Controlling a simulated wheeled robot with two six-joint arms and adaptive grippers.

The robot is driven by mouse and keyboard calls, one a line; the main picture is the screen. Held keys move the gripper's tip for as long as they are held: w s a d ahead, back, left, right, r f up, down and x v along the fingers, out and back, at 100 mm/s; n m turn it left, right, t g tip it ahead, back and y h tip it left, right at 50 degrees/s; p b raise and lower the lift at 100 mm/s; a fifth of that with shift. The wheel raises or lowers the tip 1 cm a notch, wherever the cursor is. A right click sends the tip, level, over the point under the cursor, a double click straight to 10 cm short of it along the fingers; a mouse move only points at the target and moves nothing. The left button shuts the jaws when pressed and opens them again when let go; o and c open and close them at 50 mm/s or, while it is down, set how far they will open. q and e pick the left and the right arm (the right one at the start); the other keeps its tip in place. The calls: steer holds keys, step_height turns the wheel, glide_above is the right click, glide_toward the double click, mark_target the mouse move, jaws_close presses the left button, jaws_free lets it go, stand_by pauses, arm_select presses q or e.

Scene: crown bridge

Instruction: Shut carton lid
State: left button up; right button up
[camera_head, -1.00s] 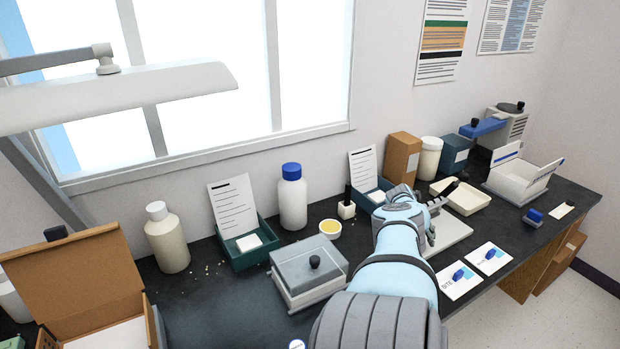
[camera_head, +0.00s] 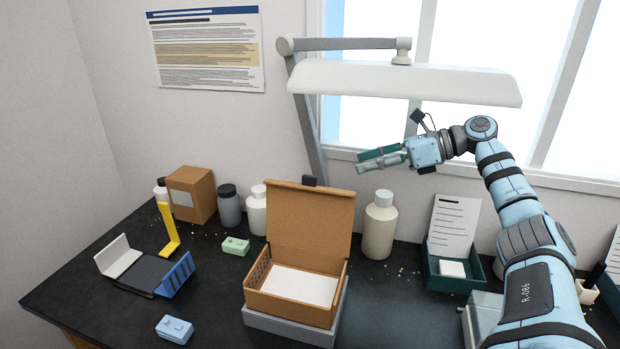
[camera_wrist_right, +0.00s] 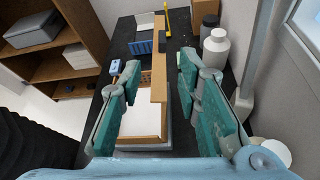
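The brown carton (camera_head: 257,303) sits on a grey block (camera_head: 270,328) on the dark bench. Its lid (camera_head: 312,222) stands open and upright at the back edge, and a white sheet or pad (camera_head: 300,284) lies inside. My right gripper (camera_head: 381,159) is raised under the lamp, above and to the right of the lid, touching nothing. In the right wrist view, the fingers of my right gripper (camera_wrist_right: 158,112) are apart and empty, with the carton lid (camera_wrist_right: 158,75) edge-on below between them. The carton's white inside (camera_wrist_right: 142,118) also shows there. My left gripper is not in view.
A cream bottle (camera_head: 379,225) stands right of the carton, and a green tray (camera_head: 468,288) farther right. A lamp (camera_head: 405,80) hangs above. Left are a green block (camera_head: 235,245), a yellow stand (camera_head: 169,232) and a blue block (camera_head: 175,329). Bare bench lies left of the carton.

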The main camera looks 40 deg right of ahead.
mark_target(314, 177)
steer(key=p+x, duration=0.2)
steer(key=x, duration=1.1)
steer(key=shift+w, duration=0.15)
steer(key=shift+f, duration=0.15)
steer(key=shift+w, duration=0.1)
jaws_close()
